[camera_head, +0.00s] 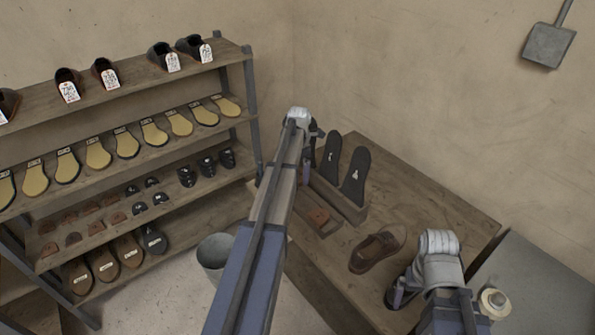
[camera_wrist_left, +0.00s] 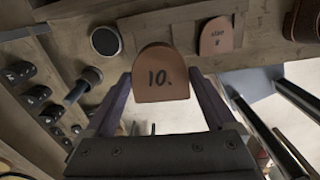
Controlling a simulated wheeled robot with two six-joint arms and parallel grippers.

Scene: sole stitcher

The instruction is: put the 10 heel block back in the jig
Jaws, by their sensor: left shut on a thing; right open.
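The heel block (camera_wrist_left: 161,77), a tan-brown rounded piece marked "10.", is held between the fingers of my left gripper (camera_wrist_left: 162,90) in the left wrist view. In the head view my left gripper (camera_head: 314,138) is at the far end of the bench and the block is hidden there. In the wrist view a wooden board (camera_wrist_left: 185,15) lies beyond the held block. A second brown block (camera_wrist_left: 218,36) with small lettering lies on it. A brown block (camera_head: 318,215) also sits in a wooden holder in the head view. My right gripper (camera_head: 400,294) is open near the bench's front.
Two dark soles (camera_head: 354,177) stand in a wooden rack on the bench (camera_head: 420,200). A brown shoe (camera_head: 377,250) lies nearer. In the wrist view a dark round disc (camera_wrist_left: 105,41) and a hammer-like tool (camera_wrist_left: 83,85) are left of the block. A shelf of soles (camera_head: 130,185) stands left.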

